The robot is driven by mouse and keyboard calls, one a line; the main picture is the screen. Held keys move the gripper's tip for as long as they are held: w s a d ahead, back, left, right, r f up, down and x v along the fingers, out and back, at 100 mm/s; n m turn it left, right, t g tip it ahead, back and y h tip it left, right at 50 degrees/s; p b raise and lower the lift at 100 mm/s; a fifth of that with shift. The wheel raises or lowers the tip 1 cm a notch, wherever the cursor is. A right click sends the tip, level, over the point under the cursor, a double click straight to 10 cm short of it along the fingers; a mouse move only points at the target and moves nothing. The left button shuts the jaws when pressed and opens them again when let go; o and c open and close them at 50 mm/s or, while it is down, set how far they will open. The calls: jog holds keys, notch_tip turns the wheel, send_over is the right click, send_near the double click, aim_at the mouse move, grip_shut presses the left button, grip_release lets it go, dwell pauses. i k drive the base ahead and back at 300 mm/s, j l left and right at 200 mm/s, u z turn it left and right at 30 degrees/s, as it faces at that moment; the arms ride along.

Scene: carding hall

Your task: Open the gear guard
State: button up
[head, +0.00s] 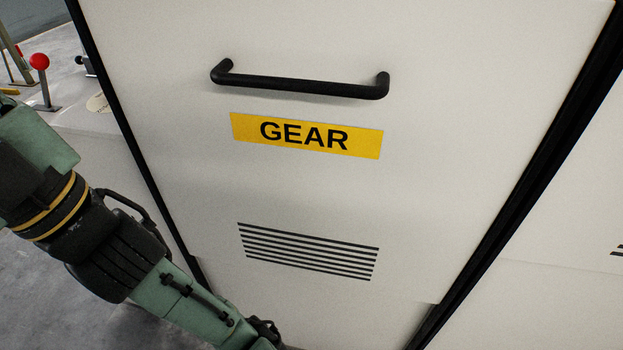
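The gear guard (440,180) is a large off-white panel that fills the middle of the head view. It looks shut, with dark strips along its left and right sides. A black bar handle (300,87) runs across its upper part, and nothing touches it. Below the handle is a yellow label (306,135) reading GEAR. My arm comes in from the left and runs down to the bottom edge, in front of the guard's lower left. My gripper is not visible; the arm leaves the picture at the bottom.
Black vent slots (308,251) mark the guard's lower part. A lever with a red ball knob (39,62) stands at the upper left, beside other small levers. Another off-white panel (560,230) lies to the right. Grey floor (40,285) shows at the lower left.

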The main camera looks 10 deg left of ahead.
aim_at(373, 147)
jog(key=k+j, duration=0.25)
jog(key=k, duration=0.25)
jog(key=k+j, duration=0.25)
jog(key=k, duration=0.25)
